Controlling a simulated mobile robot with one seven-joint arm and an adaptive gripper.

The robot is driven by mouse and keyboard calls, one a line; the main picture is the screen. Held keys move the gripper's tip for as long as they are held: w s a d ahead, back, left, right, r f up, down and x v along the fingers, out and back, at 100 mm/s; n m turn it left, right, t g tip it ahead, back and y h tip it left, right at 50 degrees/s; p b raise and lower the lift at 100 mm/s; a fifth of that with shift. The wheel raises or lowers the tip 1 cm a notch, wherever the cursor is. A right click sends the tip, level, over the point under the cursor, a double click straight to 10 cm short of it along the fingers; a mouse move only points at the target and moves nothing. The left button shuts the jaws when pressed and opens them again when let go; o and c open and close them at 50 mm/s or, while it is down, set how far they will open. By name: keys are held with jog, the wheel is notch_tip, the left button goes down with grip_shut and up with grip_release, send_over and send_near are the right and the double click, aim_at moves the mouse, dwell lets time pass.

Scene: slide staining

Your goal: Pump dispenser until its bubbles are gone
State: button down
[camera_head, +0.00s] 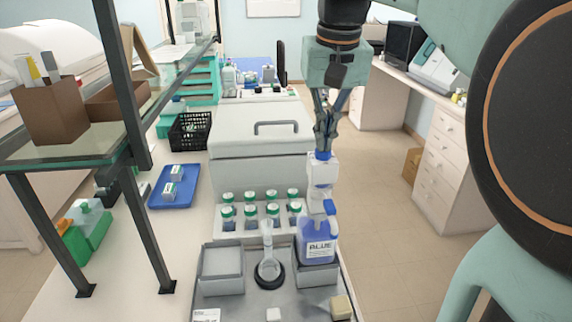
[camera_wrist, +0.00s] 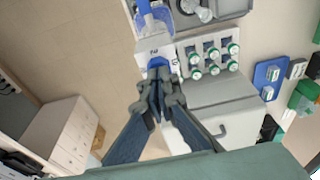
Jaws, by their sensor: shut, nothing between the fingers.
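In the wrist view my gripper (camera_wrist: 160,93) is closed just beside the dispenser's head (camera_wrist: 155,50), and the bottle (camera_wrist: 152,16) is partly cut off by the top edge. Bubbles cannot be made out in either view.
A rack of green-capped bottles (camera_head: 228,211) stands left of the dispenser, in front of a grey lidded box (camera_head: 258,150). A clear flask-like vessel (camera_head: 268,250) sits on the station. A blue tray (camera_head: 160,203) lies further left, by the shelf posts. Open floor lies to the right.

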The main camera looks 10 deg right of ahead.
jog(key=shift+f, duration=0.1)
jog(key=shift+w+p+v, duration=0.2)
jog(key=shift+p+v, duration=0.65)
jog(key=shift+w+p+v, duration=0.15)
jog(key=shift+p+v, duration=0.7)
jog(key=shift+v, duration=0.05)
jog(key=shift+w+p+v, duration=0.2)
jog(key=shift+p+v, duration=0.65)
jog(key=p+v, duration=0.2)
jog(key=w+p+v, duration=0.1)
jog(key=p+v, duration=0.1)
jog(key=v, duration=0.1)
jog(key=shift+p, duration=0.35)
jog(key=shift+w, duration=0.1)
